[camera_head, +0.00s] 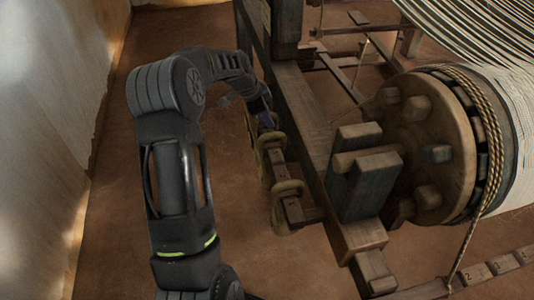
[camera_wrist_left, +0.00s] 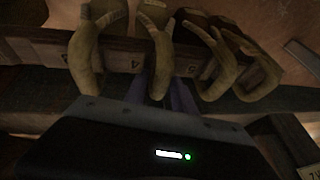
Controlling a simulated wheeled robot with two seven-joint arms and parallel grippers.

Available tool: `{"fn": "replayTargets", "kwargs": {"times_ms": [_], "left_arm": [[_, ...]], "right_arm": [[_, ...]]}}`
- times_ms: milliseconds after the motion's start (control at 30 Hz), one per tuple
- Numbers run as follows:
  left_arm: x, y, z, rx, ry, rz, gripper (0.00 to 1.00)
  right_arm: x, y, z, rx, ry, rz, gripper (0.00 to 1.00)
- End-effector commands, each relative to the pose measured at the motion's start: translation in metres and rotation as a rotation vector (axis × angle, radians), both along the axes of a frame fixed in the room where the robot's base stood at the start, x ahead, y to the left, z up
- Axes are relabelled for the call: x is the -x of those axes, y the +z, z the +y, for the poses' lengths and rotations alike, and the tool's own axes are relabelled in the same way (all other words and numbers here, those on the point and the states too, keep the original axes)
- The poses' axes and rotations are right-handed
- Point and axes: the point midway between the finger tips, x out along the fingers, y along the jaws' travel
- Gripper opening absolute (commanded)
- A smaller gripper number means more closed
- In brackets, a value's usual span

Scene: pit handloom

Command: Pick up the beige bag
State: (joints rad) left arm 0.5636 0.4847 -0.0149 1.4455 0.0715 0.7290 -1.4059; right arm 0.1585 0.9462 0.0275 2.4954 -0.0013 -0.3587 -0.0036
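Several beige, strap-like loops hang over a numbered wooden rail beside the loom frame. In the head view, one loop (camera_head: 286,190) hangs near the rail's front end, with others behind it. In the left wrist view, a beige loop (camera_wrist_left: 160,60) hangs just in front of my left gripper (camera_wrist_left: 170,97), with more loops to each side. I cannot tell which loop, if any, belongs to the beige bag. In the head view, my left gripper (camera_head: 264,112) is at the rail's far end, partly hidden by my arm. Its dark fingers look close together, and their grip is unclear. My right gripper is out of view.
The loom's wooden frame beam (camera_head: 305,125) runs just right of the rail. The large wound roller with its pegged wooden end (camera_head: 440,150) stands further right. A pale wall (camera_head: 50,130) closes the left side. Brown floor (camera_head: 110,225) lies clear between wall and my arm.

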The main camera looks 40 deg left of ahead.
Motion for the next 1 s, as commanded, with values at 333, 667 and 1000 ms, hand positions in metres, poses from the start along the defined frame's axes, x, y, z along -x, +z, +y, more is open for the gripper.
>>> {"fn": "replayTargets", "kwargs": {"times_ms": [333,667,1000], "left_arm": [[0.0002,0.0000,-0.0001,0.000,0.000,0.000,0.31],[0.0003,0.0001,-0.0001,0.001,0.000,0.001,0.04],[0.0003,0.0000,-0.0002,0.001,0.000,0.001,0.00]], "right_arm": [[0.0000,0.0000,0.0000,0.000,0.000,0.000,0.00],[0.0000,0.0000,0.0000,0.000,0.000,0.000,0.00],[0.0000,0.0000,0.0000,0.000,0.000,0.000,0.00]]}}
